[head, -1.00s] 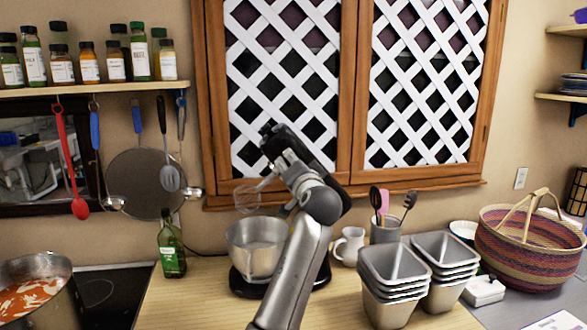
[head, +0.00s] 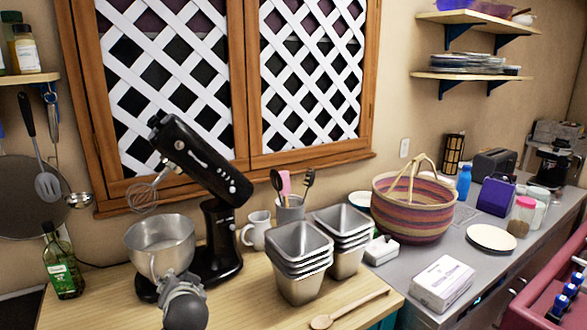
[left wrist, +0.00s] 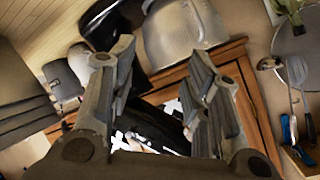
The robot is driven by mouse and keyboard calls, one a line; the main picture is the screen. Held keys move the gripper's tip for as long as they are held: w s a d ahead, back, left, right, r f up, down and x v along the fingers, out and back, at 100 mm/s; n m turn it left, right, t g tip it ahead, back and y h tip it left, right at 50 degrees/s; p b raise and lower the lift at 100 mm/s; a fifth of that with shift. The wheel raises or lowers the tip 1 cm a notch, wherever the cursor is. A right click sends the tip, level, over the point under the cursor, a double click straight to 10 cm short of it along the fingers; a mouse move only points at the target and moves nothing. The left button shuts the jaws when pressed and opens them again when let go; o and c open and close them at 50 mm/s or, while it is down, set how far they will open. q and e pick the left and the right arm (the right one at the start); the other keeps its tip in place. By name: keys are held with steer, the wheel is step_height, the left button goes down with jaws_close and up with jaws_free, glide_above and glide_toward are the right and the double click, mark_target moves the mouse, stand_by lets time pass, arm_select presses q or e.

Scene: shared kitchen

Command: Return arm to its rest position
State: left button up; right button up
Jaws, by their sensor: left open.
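My left gripper (left wrist: 160,85) shows in the left wrist view with its two grey fingers apart and nothing between them. In the head view a grey rounded part of my left arm (head: 185,303) comes up at the bottom, in front of the stand mixer's bowl. The fingers cannot be made out clearly there. My right gripper is in neither view.
The black stand mixer (head: 205,165) has its head tilted up above a steel bowl (head: 160,243). Stacked metal tins (head: 300,262), a wooden spoon (head: 350,309) and an oil bottle (head: 62,265) are nearby. A woven basket (head: 413,210) stands on the grey counter.

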arm_select(q)
steer(key=s+d+f+g+h, duration=0.1)
steer(key=s+f+g+h, duration=0.1)
steer(key=s+f, duration=0.7)
steer(key=s+d+f+g+h, duration=0.1)
steer(key=s+f+g, duration=0.1)
steer(key=s+f, duration=0.65)
steer(key=s+d+g+h, duration=0.2)
steer(key=s, duration=0.9)
steer(key=s+d+g+h, duration=0.1)
steer(key=s+d+g, duration=0.1)
steer(key=s, duration=0.9)
step_height(320, 180, down, 31)
steer(key=g+b, duration=0.1)
steer(key=b, duration=0.3)
steer(key=s+a+f+g+b, duration=0.1)
steer(key=s+a+f+b, duration=0.1)
steer(key=s+f, duration=1.5)
step_height(320, 180, down, 2)
steer(key=shift+a+b, duration=0.35)
steer(key=shift+a, duration=0.05)
steer(key=shift+s, duration=0.1)
